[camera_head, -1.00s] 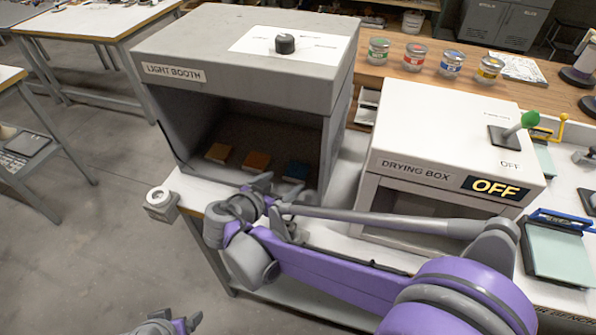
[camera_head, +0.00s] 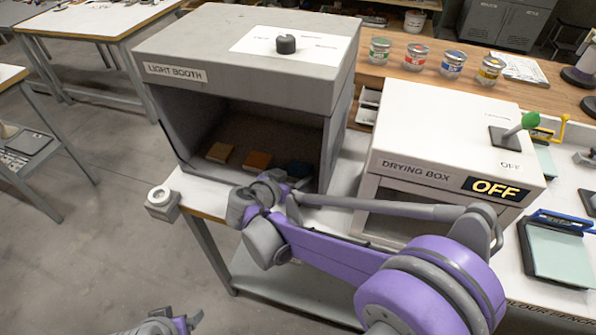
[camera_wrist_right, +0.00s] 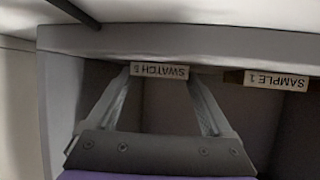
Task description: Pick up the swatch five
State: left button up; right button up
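The light booth (camera_head: 240,65) is a grey open-fronted box. A yellow block (camera_head: 220,152), an orange block (camera_head: 257,160) and a dark blue block (camera_head: 299,168) lie in a row on its floor. My right gripper (camera_head: 282,180) is at the booth's front opening by the blue block, partly hiding it. In the right wrist view, a label reading swatch 5 (camera_wrist_right: 160,71) sits between the open fingertips (camera_wrist_right: 160,78); contact cannot be told. A sample 1 label (camera_wrist_right: 277,80) is beside it. My left gripper (camera_head: 180,324) is at the bottom edge, partly cut off.
The booth's side wall stands close to the right gripper. The white drying box (camera_head: 450,130), its sign reading OFF, stands to the right. Several paint tins (camera_head: 415,57) stand behind. A small grey fixture (camera_head: 162,203) is at the bench's left corner.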

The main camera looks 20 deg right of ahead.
aim_at(294, 177)
jog(key=c, duration=0.5)
jog(key=shift+c, duration=0.2)
notch_tip(294, 177, up, 10)
jog(key=p, duration=0.1)
